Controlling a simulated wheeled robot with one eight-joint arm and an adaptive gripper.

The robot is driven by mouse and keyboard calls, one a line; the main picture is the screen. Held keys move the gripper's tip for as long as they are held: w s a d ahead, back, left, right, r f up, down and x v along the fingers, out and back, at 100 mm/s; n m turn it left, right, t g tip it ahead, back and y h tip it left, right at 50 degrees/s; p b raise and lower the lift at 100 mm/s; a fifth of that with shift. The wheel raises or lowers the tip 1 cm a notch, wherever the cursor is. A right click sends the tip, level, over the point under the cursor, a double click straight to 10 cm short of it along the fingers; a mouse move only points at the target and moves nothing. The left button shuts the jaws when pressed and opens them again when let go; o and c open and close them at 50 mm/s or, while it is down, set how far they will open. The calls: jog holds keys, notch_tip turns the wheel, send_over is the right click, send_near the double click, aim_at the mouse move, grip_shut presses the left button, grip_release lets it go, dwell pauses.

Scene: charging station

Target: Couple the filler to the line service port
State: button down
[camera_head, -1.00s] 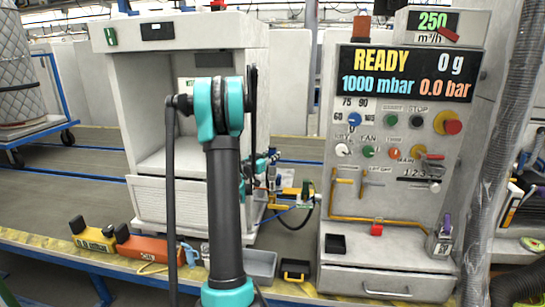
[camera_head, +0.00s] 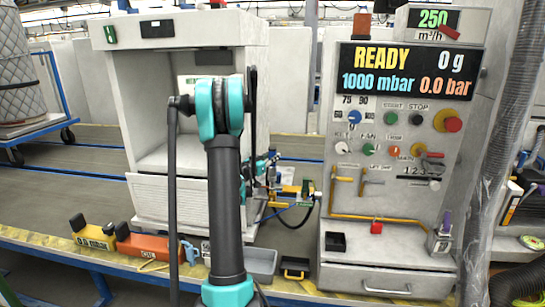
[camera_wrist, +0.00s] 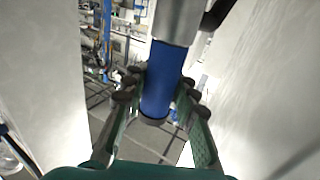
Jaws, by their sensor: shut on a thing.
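In the wrist view my gripper (camera_wrist: 155,100) is shut on a blue cylindrical grip with a silver metal body, which I take to be the filler (camera_wrist: 160,80). The grip runs down between the green fingers. In the head view my gripper (camera_head: 262,170) is partly hidden behind my own arm, in front of the station's right side. A yellow part with a green fitting (camera_head: 303,192) and a black hose is just to its right. I cannot tell which fitting is the line service port, or whether the filler touches it.
The control panel (camera_head: 405,85) reads READY, 0 g, 1000 mbar and 0.0 bar. A white cabinet (camera_head: 150,110) stands behind my arm. An orange case (camera_head: 155,246), a yellow device (camera_head: 92,236) and a grey tray (camera_head: 263,262) lie along the bench front. A corrugated hose (camera_head: 495,160) hangs at right.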

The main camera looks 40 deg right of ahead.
aim_at(272, 164)
jog(key=shift+f, duration=1.8)
jog(key=c, duration=1.1)
grip_release()
jog(key=shift+a, duration=0.15)
jog(key=v, duration=1.1)
jog(key=shift+s+a, duration=0.15)
jog(key=shift+a, duration=0.2)
